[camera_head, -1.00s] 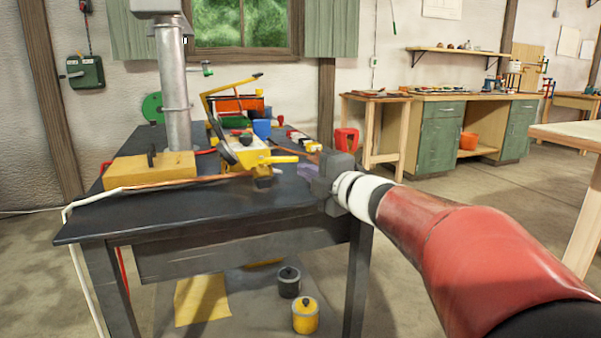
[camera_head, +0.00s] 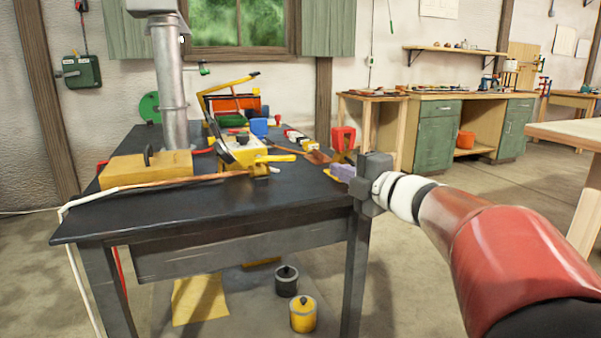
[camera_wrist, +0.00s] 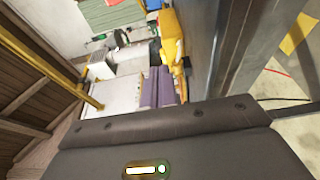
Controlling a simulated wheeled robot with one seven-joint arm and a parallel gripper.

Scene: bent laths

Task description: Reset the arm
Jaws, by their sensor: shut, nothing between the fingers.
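My gripper (camera_head: 337,171) shows in the head view beside the right edge of the dark workbench (camera_head: 225,215), a little above its top. Its purple fingers point left and are shut with nothing between them. My red and white arm reaches in from the lower right. In the wrist view, the purple fingers (camera_wrist: 157,84) show beyond the dark gripper body, close together and empty. The exact gap between fingers and bench top is hard to tell.
The bench carries a metal column (camera_head: 172,95), a wooden block (camera_head: 146,169), a yellow-handled tool (camera_head: 240,150) and a copper-coloured strip (camera_head: 205,177). A yellow pot (camera_head: 303,315) stands below. Open floor lies between this bench and the green cabinets (camera_head: 437,137).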

